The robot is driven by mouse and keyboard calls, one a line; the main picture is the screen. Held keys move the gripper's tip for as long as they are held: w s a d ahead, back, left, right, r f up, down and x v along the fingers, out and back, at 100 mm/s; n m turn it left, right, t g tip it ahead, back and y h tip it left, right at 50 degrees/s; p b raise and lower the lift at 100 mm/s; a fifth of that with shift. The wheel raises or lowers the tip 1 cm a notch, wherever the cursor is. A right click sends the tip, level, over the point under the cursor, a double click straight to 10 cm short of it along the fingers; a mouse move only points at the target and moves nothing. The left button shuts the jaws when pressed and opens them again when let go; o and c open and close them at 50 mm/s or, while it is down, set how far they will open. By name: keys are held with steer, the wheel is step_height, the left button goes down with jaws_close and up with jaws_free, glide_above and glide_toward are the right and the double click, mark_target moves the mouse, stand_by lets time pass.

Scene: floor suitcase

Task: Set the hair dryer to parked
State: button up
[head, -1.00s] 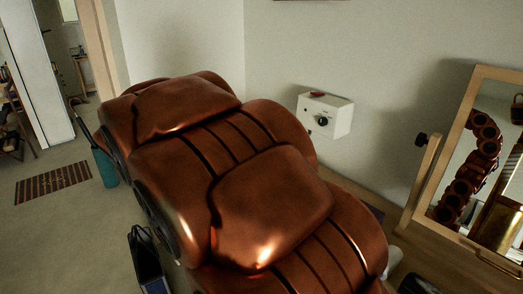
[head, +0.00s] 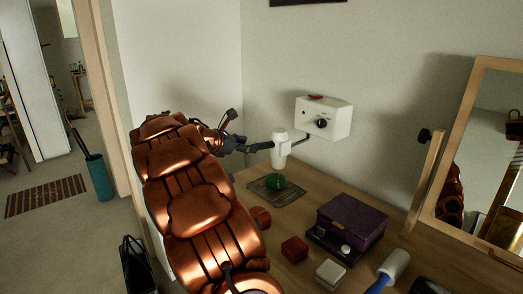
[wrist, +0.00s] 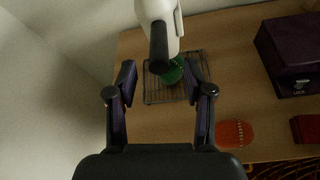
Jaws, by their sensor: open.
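The white hair dryer (head: 281,152) is upright in the head view, just in front of and below a white wall unit (head: 340,118) with a black dial. A dark piece lies between dryer and unit; I cannot tell whether they are joined. In the wrist view the dryer (wrist: 158,12) is at the top, its black end pointing toward me. My gripper (head: 264,147) reaches to the dryer's left side in the head view. In the wrist view my gripper (wrist: 160,78) is open and empty, with the dryer beyond its fingertips; contact is unclear.
Below the dryer a green object (head: 275,182) sits on a wire rack (head: 290,196) on the wooden table (head: 310,191). A purple box (head: 352,222), red and white small boxes and a blue-handled brush stand nearer. A mirror (head: 500,150) is at the right; the wall is close behind.

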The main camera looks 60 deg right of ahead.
mark_target(262, 146)
steer(key=shift+p+x, duration=0.55)
steer(key=shift+x, duration=3.4)
jaws_close()
